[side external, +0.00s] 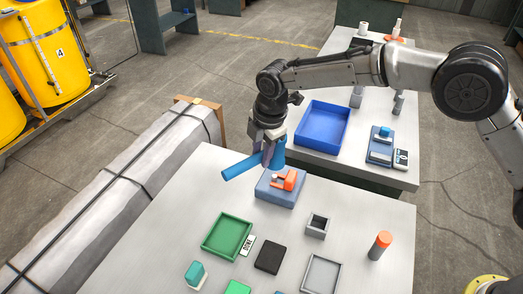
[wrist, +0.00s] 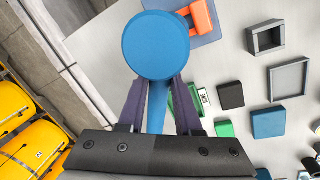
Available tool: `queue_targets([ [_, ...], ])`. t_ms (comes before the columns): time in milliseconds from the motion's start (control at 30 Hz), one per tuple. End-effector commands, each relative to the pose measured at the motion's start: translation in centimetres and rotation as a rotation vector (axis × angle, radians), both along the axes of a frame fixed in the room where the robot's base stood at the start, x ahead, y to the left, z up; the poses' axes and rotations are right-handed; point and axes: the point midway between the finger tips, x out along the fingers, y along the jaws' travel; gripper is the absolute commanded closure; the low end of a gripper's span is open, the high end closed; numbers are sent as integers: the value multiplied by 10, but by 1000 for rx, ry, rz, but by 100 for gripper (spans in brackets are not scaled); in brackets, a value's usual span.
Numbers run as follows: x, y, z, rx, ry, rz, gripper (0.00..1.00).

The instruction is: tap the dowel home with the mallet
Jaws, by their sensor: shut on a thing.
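My gripper (side external: 268,140) is shut on a blue mallet (side external: 242,166) above the near table. In the side view the mallet's handle slants down to the left and its head is at the right, beside the fingers. In the wrist view the round mallet head (wrist: 156,45) fills the space beyond the fingertips (wrist: 161,88), and the handle runs back between them. Below the mallet is a blue-grey block (side external: 272,194) with an orange fixture (side external: 290,180) on it. A small pale piece (side external: 275,177) beside the orange part may be the dowel; the mallet head hides part of this area in the wrist view.
A green tray (side external: 207,238), a black block (side external: 270,257), a small grey box (side external: 317,233) and a grey tray (side external: 306,277) lie nearer the front. An orange-topped cylinder (side external: 380,246) stands at right. A blue bin (side external: 332,143) is on the far table.

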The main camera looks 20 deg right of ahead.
Motion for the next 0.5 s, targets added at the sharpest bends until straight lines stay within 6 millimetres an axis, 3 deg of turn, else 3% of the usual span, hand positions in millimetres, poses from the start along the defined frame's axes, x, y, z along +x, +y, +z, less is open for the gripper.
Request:
queue_targets([
  [167, 1, 0, -2, 1, -3, 0, 100],
  [367, 0, 0, -50, -1, 2, 0, 100],
  [500, 1, 0, -46, 2, -3, -1, 100],
])
